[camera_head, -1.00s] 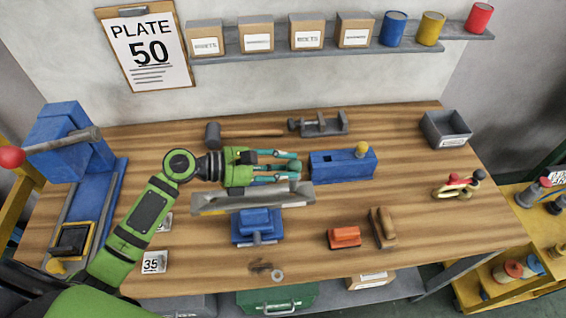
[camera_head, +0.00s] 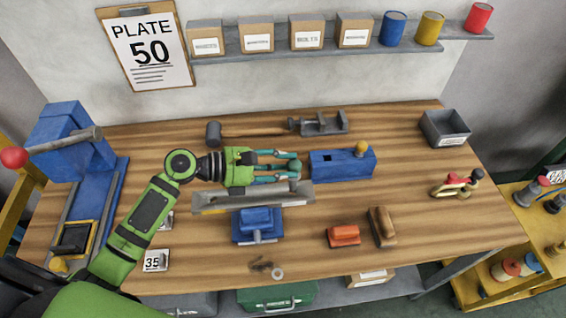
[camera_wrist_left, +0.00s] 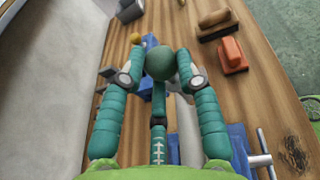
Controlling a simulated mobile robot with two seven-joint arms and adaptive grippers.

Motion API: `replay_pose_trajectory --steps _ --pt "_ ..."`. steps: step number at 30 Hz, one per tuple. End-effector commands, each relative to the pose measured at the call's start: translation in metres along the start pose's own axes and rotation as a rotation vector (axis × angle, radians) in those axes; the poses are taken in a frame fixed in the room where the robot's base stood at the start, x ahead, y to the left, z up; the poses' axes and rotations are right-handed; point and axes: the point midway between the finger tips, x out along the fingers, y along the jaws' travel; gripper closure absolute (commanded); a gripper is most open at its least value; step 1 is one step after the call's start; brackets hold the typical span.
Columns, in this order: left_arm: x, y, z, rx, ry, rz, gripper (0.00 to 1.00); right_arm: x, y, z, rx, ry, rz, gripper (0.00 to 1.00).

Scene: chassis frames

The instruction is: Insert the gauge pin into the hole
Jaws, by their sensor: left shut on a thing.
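My left gripper (camera_head: 294,167) has teal fingers and is shut on a dark green ball, which I take to be the gauge pin's knob (camera_wrist_left: 160,62). The ball sits between the fingertips in the left wrist view. The pin's shaft cannot be made out. The gripper is above the bench, just left of a blue block (camera_head: 330,167) in the head view. That block has a dark opening in its top and a yellow knob (camera_head: 361,148) at its right end. Whether the opening is the task's hole I cannot tell. My right gripper is not in view.
A grey metal bar (camera_head: 215,203) and a blue vise (camera_head: 257,224) are in front of the gripper. A hammer (camera_head: 213,133) and grey clamp (camera_head: 322,124) lie behind. An orange block (camera_head: 343,235) and wooden brush (camera_head: 382,226) are to the right. Bare wood lies around them.

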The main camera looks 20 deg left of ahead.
Motion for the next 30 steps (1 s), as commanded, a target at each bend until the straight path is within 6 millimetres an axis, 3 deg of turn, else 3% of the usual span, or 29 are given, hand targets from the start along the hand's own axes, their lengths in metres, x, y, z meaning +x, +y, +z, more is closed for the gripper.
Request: replay_pose_trajectory --steps 30 --pt "0.0001 0.0001 0.0003 -0.001 -0.002 0.0 1.0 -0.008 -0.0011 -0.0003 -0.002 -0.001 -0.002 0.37"
